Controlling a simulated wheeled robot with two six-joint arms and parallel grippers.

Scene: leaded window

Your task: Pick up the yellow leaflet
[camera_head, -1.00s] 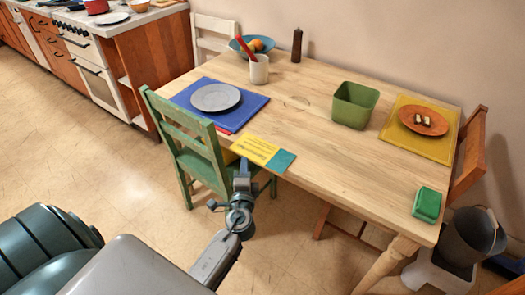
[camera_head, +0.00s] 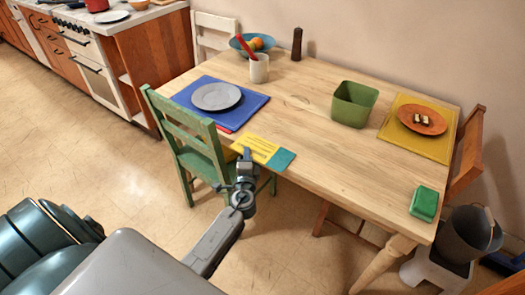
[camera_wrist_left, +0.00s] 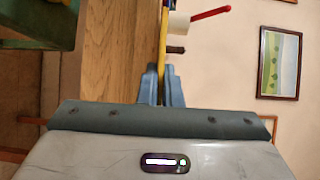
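The yellow leaflet (camera_head: 261,146), with dark print lines and a teal block at its right end, is at the table's front edge. Its near side appears to jut past the edge. My left gripper (camera_head: 245,154) is at the leaflet's near side. In the left wrist view the leaflet (camera_wrist_left: 163,40) shows edge-on as a thin yellow strip running between the two blue-grey fingers (camera_wrist_left: 160,82). The fingers are close together and appear shut on it. Whether the leaflet is touching the table is hard to tell. My right gripper is not in view.
The wooden table (camera_head: 310,150) holds a grey plate (camera_head: 217,96) on a blue mat, a mug (camera_head: 259,69) and a green bin (camera_head: 354,104). A green box (camera_head: 424,204) is at the right corner. A green chair (camera_head: 193,140) stands close left of my gripper.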

